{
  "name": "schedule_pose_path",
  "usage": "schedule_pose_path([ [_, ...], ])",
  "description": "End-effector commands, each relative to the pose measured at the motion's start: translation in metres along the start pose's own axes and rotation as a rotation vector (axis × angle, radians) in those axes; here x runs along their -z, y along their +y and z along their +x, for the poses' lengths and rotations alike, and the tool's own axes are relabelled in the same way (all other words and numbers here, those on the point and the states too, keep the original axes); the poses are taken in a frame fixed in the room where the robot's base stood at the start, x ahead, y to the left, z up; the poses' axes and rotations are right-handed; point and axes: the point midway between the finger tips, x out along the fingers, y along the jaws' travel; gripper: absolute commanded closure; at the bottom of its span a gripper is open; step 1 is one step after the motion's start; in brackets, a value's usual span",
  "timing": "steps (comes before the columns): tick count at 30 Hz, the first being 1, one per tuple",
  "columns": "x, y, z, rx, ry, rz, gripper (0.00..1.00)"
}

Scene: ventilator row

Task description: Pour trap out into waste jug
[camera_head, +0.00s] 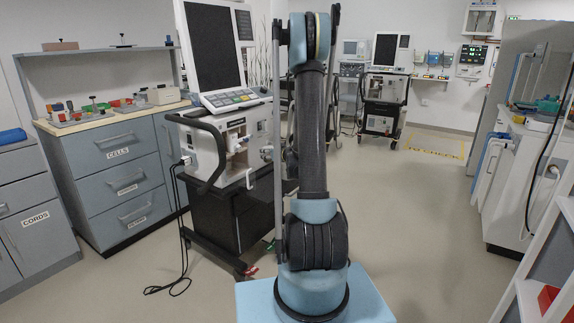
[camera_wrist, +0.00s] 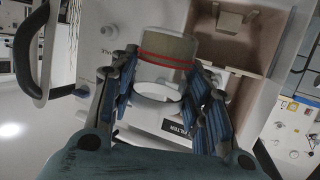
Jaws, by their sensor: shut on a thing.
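In the wrist view, my gripper (camera_wrist: 160,82) is shut on the trap (camera_wrist: 161,72), a pale cup with a red line around it. One finger lies on each side of the cup. The trap is at the front of a white ventilator housing (camera_wrist: 262,98), above a label reading FILTER. I cannot tell whether it is still attached there. I cannot make out a waste jug in either view.
Grey drawer cabinets (camera_head: 125,180) with small parts on top stand at the left. The ventilator has a black handle rail (camera_head: 212,160) and a cable on the floor. A white bench (camera_head: 520,165) stands at the right. The floor (camera_head: 420,220) between is clear.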

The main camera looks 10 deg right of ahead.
Motion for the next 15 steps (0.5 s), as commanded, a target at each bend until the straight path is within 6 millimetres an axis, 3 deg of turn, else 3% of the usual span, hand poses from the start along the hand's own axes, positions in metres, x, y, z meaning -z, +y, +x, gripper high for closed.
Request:
schedule_pose_path([
  [15,-0.062,0.020,0.024,0.236,-0.014,-0.058,0.80],
])
